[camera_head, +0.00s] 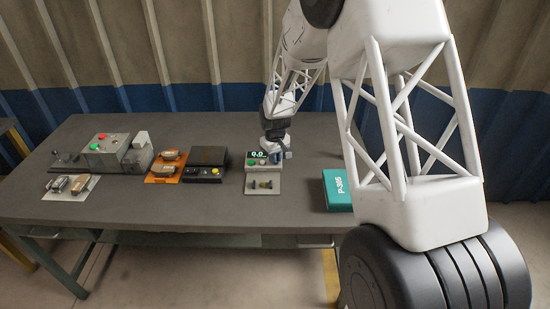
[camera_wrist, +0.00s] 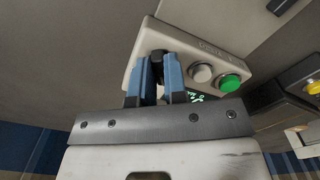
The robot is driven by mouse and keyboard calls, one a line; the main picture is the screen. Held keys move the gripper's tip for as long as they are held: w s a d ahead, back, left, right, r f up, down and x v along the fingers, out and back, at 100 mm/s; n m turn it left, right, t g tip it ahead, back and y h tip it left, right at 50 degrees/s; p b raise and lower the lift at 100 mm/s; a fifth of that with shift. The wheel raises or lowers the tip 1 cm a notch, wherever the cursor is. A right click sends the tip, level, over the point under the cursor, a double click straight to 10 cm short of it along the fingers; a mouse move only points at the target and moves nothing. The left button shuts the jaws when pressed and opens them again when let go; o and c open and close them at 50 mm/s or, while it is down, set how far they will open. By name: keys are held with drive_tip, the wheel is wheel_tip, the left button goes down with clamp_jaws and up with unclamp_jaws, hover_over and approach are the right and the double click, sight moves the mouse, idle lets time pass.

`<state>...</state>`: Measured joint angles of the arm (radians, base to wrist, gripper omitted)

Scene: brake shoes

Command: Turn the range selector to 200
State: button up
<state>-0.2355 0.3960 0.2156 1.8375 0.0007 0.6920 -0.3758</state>
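The meter box (camera_head: 250,161) stands on the table with a lit display (camera_head: 258,154) that seems to read 0.0. In the wrist view its pale panel (camera_wrist: 215,55) shows a green button (camera_wrist: 229,83) and a grey-white button (camera_wrist: 202,74). A dark knob (camera_wrist: 157,58), which looks like the range selector, sits at the panel's left end. My gripper (camera_wrist: 158,72) has its blue fingers on both sides of this knob, with no clear gap left. In the head view my gripper (camera_head: 284,153) is at the box's right side. The selector's markings and setting are hidden.
A tray with small parts (camera_head: 263,184) lies before the meter. Left of it are a black box (camera_head: 206,157), an orange tray (camera_head: 153,177) and a grey machine (camera_head: 112,150). A teal box (camera_head: 338,190) is to the right. Bare tabletop lies in front.

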clamp_jaws()
drive_tip(key=shift+m, duration=0.5)
drive_tip(key=m, duration=1.3)
drive_tip(key=shift+a, duration=0.1)
drive_tip(key=o, duration=0.6)
unclamp_jaws()
